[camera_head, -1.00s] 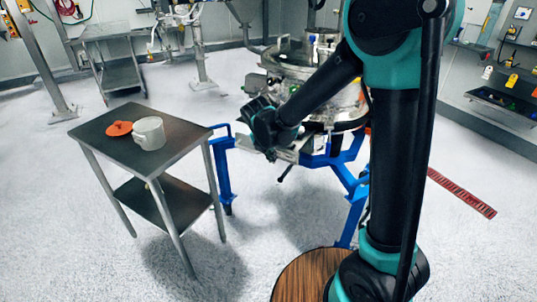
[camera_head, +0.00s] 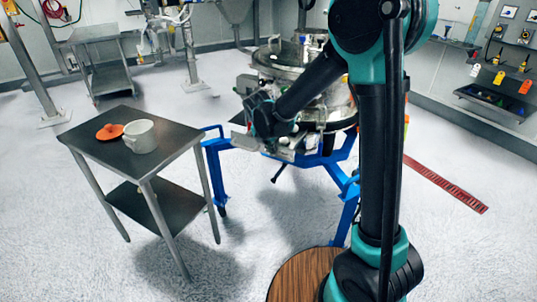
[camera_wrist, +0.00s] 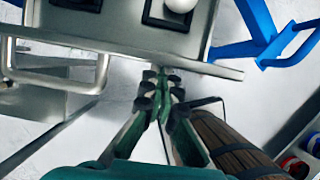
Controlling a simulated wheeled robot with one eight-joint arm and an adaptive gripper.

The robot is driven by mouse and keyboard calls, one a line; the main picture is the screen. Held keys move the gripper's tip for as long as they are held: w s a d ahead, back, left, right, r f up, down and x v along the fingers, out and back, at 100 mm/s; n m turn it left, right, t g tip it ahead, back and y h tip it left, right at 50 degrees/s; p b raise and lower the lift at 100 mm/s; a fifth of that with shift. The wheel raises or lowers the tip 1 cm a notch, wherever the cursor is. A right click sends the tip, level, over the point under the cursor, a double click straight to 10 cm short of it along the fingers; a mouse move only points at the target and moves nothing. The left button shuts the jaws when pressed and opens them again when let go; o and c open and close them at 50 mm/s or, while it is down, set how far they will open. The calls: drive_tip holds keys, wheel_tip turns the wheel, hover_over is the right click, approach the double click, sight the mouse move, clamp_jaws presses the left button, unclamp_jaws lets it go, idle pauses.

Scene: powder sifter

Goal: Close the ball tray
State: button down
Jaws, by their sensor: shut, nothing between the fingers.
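The ball tray (camera_wrist: 125,22) is a grey metal drawer across the top of the wrist view. A white ball (camera_wrist: 180,4) sits in a black square seat at its upper right. A metal bar handle (camera_wrist: 55,82) shows at its left. My gripper (camera_wrist: 163,76) is shut and empty, its fingertips at the tray's front edge; I cannot tell whether they touch it. In the head view the tray (camera_head: 291,154) sticks out low on the near side of the steel sifter (camera_head: 290,60), partly hidden by my wrist.
Blue frame legs (camera_head: 216,180) carry the sifter, and blue bars (camera_wrist: 262,35) stand right of the tray. A steel table (camera_head: 90,137) at left holds a white pot (camera_head: 140,138) and an orange lid (camera_head: 109,131). A round wooden top (camera_head: 297,280) is near my base. Floor between is clear.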

drive_tip(key=w+d, duration=0.3)
drive_tip(key=w, duration=0.3)
drive_tip(key=w+d, duration=0.2)
drive_tip(key=w, duration=0.5)
drive_tip(key=w+d, duration=0.3)
drive_tip(key=w, duration=0.3)
drive_tip(key=shift+w+d, duration=0.15)
drive_tip(key=shift+d, duration=0.15)
drive_tip(key=shift+r, duration=0.1)
